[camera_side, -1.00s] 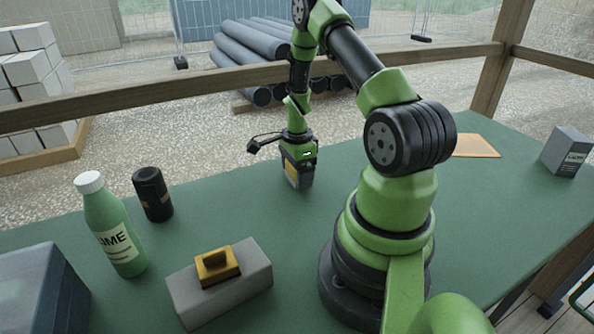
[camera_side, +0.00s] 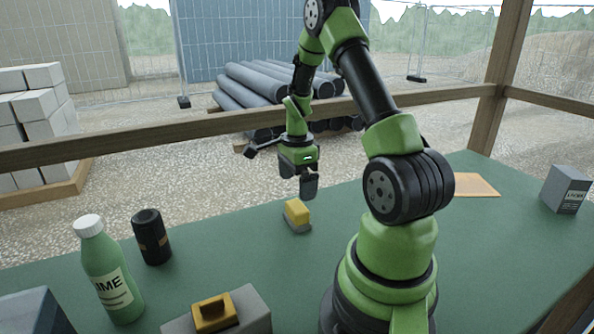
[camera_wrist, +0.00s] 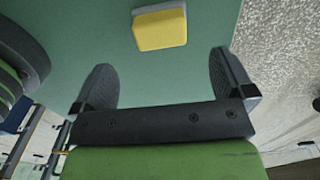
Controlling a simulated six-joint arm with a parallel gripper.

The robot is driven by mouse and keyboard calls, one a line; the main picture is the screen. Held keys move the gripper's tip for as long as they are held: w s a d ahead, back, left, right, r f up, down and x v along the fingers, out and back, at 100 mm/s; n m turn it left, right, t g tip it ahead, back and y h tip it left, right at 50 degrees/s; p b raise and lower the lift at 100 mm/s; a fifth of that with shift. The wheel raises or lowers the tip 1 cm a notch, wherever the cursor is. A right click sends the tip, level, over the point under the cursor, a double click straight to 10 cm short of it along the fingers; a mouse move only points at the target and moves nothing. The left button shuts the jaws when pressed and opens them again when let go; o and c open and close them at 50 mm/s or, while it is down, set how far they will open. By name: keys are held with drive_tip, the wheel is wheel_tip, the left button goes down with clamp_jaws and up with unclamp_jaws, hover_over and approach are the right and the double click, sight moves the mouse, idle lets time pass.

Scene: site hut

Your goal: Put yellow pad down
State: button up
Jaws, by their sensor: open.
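The yellow pad (camera_side: 297,212) lies on the green table, with a grey layer showing along its lower side. My gripper (camera_side: 310,187) is above the pad and apart from it, with nothing between its fingers. In the wrist view, the yellow pad (camera_wrist: 160,29) lies on the table beyond the fingertips. The two dark fingers of my gripper (camera_wrist: 163,80) stand wide apart there.
A green bottle (camera_side: 108,275) and a black can (camera_side: 152,238) stand at left. A grey box (camera_side: 566,190) and an orange-brown sheet (camera_side: 466,186) are at right. Table around the pad is clear.

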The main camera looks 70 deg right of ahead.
wheel_tip(320, 180, up, 2)
drive_tip(key=shift+r, duration=0.15)
drive_tip(key=w+a+r+n+t, duration=0.2)
drive_tip(key=a+r+n+t, duration=0.1)
drive_tip(key=a+r+n, duration=0.9)
drive_tip(key=s+a+r+n+t+y, duration=0.1)
drive_tip(key=s+a+r+n+t, duration=0.1)
drive_tip(key=a, duration=0.5)
drive_tip(key=s+a+r+n+t+y, duration=0.1)
drive_tip(key=s+a+r+n+t, duration=0.1)
drive_tip(key=s+a+r+n, duration=0.3)
drive_tip(key=s+a+n, duration=0.1)
drive_tip(key=n, duration=0.3)
drive_tip(key=shift+s+a, duration=0.3)
drive_tip(key=shift+a, duration=0.1)
